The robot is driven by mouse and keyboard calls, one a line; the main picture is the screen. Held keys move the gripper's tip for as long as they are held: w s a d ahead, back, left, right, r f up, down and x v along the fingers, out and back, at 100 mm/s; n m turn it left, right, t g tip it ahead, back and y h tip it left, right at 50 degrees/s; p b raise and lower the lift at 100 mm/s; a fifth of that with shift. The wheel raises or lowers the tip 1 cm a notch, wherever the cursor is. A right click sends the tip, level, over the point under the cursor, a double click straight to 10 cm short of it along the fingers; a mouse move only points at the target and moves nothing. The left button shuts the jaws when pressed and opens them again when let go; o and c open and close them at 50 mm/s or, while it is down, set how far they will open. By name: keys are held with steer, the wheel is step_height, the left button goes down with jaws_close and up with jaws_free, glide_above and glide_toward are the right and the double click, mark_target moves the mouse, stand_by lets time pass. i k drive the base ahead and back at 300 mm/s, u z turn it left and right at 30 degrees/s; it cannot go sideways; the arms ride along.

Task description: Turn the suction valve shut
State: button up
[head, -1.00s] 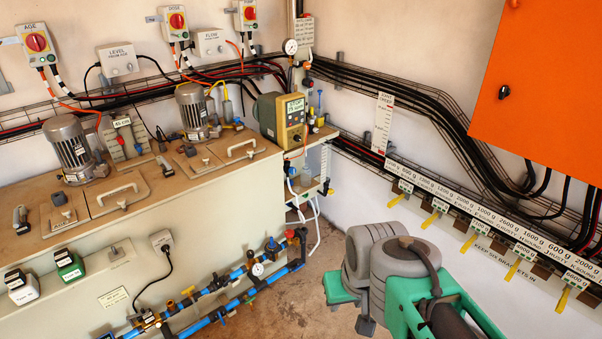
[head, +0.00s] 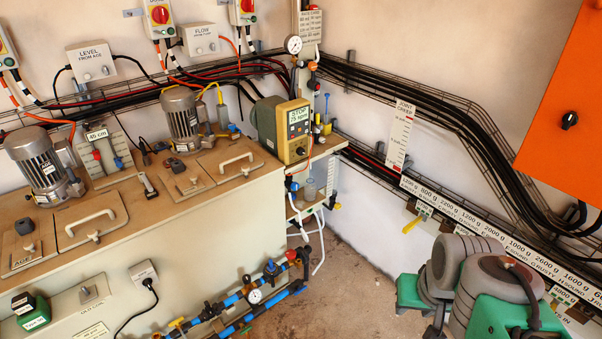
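No label that I can read marks the suction valve, so I cannot tell which fitting it is. Blue pipework (head: 225,312) runs low along the front of the tank, with a red-handled fitting (head: 291,255), a small yellow handle (head: 178,323) and a round gauge (head: 254,296). My arm's grey and green links fill the lower right, apart from the pipework. My gripper does not show.
The tan-topped tank (head: 205,235) fills the left, carrying two motors (head: 182,118) and handled lids. A shelf (head: 306,207) projects at its right end. An orange cabinet (head: 560,110) and a labelled rail (head: 455,210) are on the right wall. Bare floor (head: 345,285) lies between tank and arm.

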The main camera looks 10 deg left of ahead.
mark_target(295, 186)
steer(key=i, duration=1.3)
steer(key=u, duration=2.65)
